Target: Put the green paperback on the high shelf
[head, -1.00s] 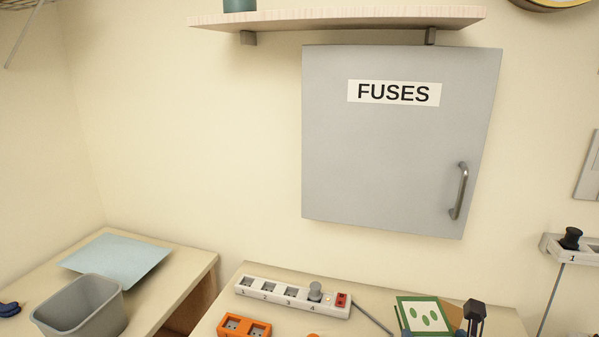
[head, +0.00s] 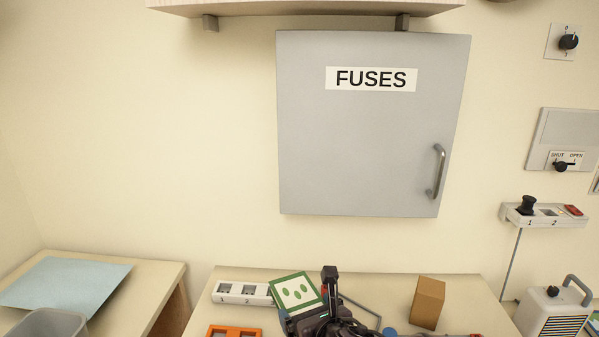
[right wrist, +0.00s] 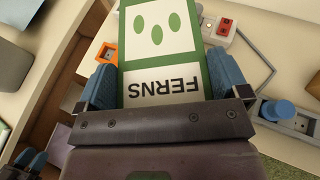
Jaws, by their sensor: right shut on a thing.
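The green paperback (head: 297,291) has a white cover with green ovals, and the word FERNS shows in the right wrist view (right wrist: 160,50). My right gripper (head: 308,314) is shut on it, with a blue finger at each side of the book. The book is tilted and covers the right end of the white power strip in the head view. The high shelf (head: 300,8) is a pale wooden board above the fuse cabinet, cut off by the top edge; its top is hidden. What looks like my left gripper (right wrist: 24,164) shows partly at the lower left of the right wrist view.
The grey FUSES cabinet (head: 370,140) hangs shut below the shelf. On the table stand the white power strip (head: 240,292), an orange socket block (head: 234,331) and a brown box (head: 428,302). A grey bin (head: 45,324) and blue sheet (head: 65,282) are at left.

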